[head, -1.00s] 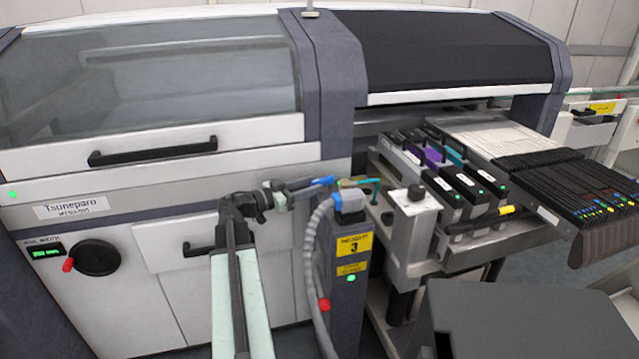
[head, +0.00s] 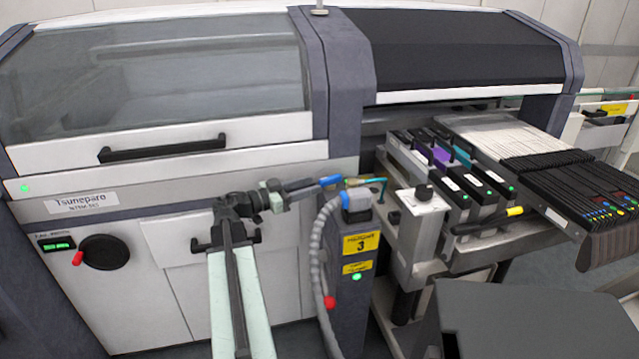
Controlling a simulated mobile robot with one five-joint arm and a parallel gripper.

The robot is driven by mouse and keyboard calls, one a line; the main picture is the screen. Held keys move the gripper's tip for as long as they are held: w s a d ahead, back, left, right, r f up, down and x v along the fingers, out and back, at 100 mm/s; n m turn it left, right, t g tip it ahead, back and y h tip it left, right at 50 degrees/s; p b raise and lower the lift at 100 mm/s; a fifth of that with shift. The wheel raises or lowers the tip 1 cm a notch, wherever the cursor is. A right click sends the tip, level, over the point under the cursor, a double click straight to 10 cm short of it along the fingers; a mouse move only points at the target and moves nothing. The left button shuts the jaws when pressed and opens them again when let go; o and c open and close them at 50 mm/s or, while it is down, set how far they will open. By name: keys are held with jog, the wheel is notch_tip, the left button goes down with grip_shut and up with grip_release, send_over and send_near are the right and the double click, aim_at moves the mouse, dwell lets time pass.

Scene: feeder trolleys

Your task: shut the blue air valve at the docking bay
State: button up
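The docking bay post (head: 347,290) is dark grey with yellow labels, one marked 3, and a small green light. At its top, a small blue lever (head: 330,181), which looks like the air valve's handle, points left from a brass-coloured fitting (head: 352,183). A teal tube leads right from the fitting. My gripper (head: 314,184) reaches in from the left, its dark fingers at the lever's left end. I cannot tell whether they touch or grip the lever. The finger gap is too small to make out.
A blue-grey connector (head: 356,203) with a thick grey hose (head: 316,250) sits just below the lever. A feeder trolley (head: 470,258) with several feeders stands to the right. The machine front (head: 180,290) with its black handle is behind my arm.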

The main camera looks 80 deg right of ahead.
aim_at(321, 179)
jog(key=x, duration=0.5)
jog(key=shift+w, duration=0.1)
grip_shut()
jog(key=shift+w+d+m+g+y, duration=0.25)
jog(key=shift+m+g+y, duration=0.25)
jog(key=shift+y, duration=0.2)
jog(key=shift+s+a, duration=0.1)
grip_release()
